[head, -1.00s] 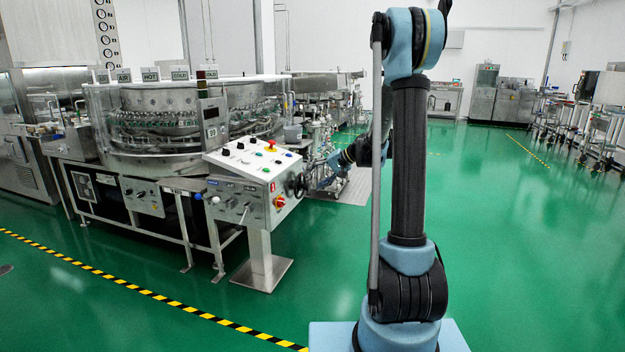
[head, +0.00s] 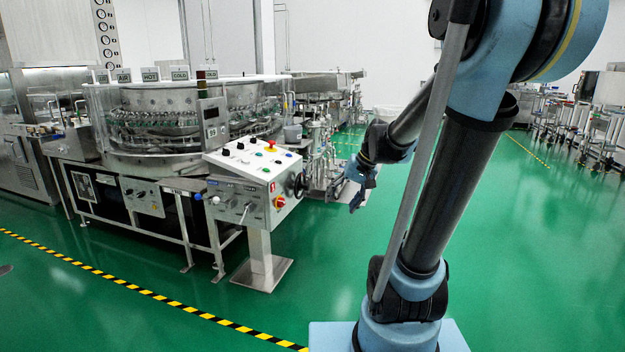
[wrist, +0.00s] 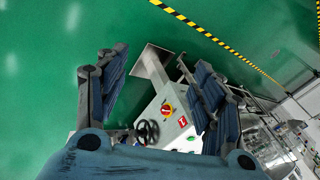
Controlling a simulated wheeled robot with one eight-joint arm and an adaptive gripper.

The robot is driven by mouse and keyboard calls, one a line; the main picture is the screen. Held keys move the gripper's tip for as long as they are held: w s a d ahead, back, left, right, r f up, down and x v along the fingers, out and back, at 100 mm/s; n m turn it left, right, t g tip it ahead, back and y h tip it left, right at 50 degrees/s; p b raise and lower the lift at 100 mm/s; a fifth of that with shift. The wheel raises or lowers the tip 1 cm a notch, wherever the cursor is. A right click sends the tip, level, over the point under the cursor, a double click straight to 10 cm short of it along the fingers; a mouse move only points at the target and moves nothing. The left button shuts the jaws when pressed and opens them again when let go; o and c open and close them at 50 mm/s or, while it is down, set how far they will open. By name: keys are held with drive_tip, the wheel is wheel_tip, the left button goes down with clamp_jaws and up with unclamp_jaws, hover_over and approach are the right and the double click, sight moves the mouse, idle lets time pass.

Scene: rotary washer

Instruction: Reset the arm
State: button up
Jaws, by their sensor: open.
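My gripper (head: 350,190) hangs in the air to the right of the control panel in the head view. In the wrist view my gripper (wrist: 160,66) has its two blue finger pads wide apart, with nothing between them but the panel and floor beyond. My arm leans to the right from its base, with its elbow high at the top right of the head view. The forearm comes back down to the left toward the gripper.
The control panel (head: 258,165) has buttons, a red knob and a black handwheel (head: 297,186). The rotary washer (head: 165,120) stands behind it. A yellow-black floor stripe (head: 140,289) runs at the front left. Green floor (head: 520,260) is clear on the right.

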drive_tip(key=s+d+f+h, duration=0.2)
drive_tip(key=s+d+f, duration=0.2)
drive_tip(key=s, duration=0.5)
drive_tip(key=s+d+f+h, duration=0.2)
drive_tip(key=s+d+f, duration=0.2)
drive_tip(key=s, duration=0.6)
drive_tip(key=shift+s+d+f+n+g+h, duration=0.15)
drive_tip(key=shift+d+n+g+h, duration=0.15)
drive_tip(key=shift+d, duration=0.45)
drive_tip(key=shift+w+f, duration=0.2)
drive_tip(key=shift+w, duration=0.3)
idle(0.6)
